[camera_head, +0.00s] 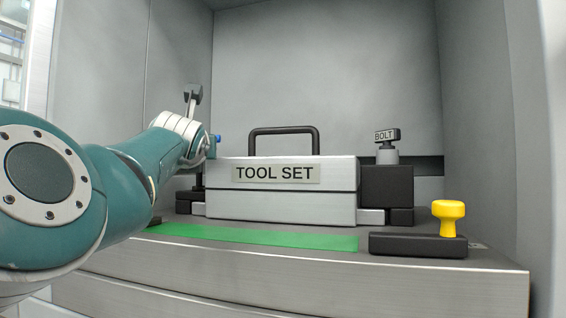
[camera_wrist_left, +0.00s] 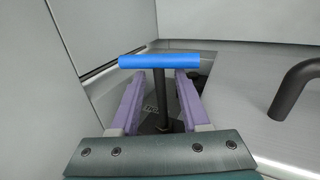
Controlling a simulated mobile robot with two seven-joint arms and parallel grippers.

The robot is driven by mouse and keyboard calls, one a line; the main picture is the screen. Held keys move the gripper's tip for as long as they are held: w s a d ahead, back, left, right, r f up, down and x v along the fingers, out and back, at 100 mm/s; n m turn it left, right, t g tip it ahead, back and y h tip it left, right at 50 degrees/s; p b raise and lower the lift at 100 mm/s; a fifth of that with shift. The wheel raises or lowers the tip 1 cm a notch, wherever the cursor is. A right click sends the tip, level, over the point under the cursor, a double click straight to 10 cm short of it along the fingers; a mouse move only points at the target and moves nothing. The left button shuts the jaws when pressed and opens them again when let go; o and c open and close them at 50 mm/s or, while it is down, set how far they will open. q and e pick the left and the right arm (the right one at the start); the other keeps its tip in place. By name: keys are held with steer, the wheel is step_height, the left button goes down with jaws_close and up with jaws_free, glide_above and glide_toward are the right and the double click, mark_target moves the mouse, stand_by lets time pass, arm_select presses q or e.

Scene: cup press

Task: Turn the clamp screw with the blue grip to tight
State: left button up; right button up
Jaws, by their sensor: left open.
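The clamp screw's blue grip (camera_wrist_left: 160,61) is a horizontal bar on top of a dark upright stem, making a T shape in the left wrist view. Only a small blue end of the grip (camera_head: 218,138) shows in the head view, behind the wrist of my left arm. My left gripper (camera_wrist_left: 159,84) is open, with one purple finger on each side of the dark stem. I see gaps between the fingers and the stem. In the head view my left wrist hides most of the screw and the fingers. My right gripper is not in view.
A grey case labelled TOOL SET (camera_head: 281,192) with a dark handle (camera_head: 284,131) stands to the right. Beyond it is a BOLT-labelled knob (camera_head: 387,135). A yellow knob (camera_head: 448,216) stands on a dark block front right. A green strip (camera_head: 255,238) lies in front. Walls enclose the back and left.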

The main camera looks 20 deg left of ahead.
arm_select(q)
steer(key=shift+w+a, duration=0.2)
steer(key=shift+w, duration=0.05)
steer(key=shift+c, duration=0.4)
jaws_close()
